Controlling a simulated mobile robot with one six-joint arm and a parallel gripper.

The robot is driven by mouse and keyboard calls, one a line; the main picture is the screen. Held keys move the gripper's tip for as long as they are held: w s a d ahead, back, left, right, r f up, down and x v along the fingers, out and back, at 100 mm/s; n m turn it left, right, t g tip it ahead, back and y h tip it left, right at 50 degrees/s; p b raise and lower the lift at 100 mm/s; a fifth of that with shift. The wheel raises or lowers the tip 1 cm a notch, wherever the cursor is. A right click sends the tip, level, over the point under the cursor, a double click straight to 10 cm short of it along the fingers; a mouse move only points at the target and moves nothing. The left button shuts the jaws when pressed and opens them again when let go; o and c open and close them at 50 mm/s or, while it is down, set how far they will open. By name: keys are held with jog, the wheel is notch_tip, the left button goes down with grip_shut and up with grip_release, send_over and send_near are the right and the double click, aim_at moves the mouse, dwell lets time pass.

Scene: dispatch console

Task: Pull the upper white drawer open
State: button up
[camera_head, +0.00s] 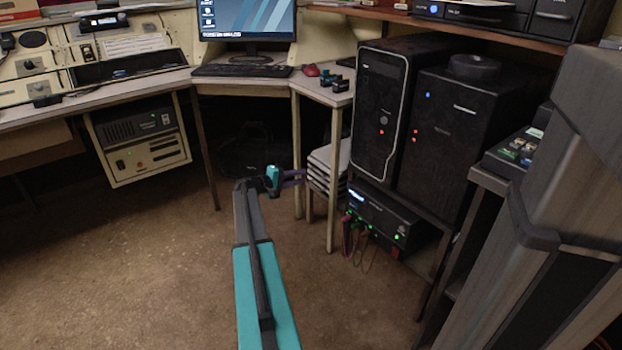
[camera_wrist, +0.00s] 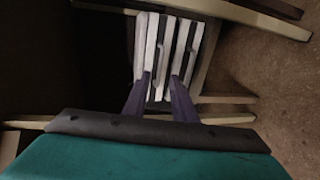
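A small stack of white drawers (camera_head: 328,168) stands under the desk corner, left of the black computer towers. Its fronts show turned on their side in the wrist view, as white bands (camera_wrist: 152,45) with dark gaps and slim handles between them. Which band is the upper drawer is hard to tell there. My gripper (camera_head: 296,178) is in front of the stack at its left. In the wrist view its two purple fingers (camera_wrist: 162,80) are apart and point at the drawer fronts. A handle strip appears between the fingertips; contact with it cannot be made out. No drawer visibly stands out.
Table legs (camera_head: 333,190) stand close beside the stack and my gripper. A black device (camera_head: 378,218) with hanging cables sits low to the right, under the black towers (camera_head: 380,110). A cream rack unit (camera_head: 143,145) hangs at the left. The floor (camera_head: 130,260) in front is clear.

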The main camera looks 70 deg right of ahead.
jog(key=b+x, duration=0.2)
jog(key=x, duration=0.4)
jog(key=shift+s+d, duration=0.15)
jog(key=shift+d, duration=0.15)
grip_shut()
jog(key=shift+f, duration=0.1)
dwell(1.0)
jog(key=shift+s+a, duration=0.1)
jog(key=shift+s, duration=0.1)
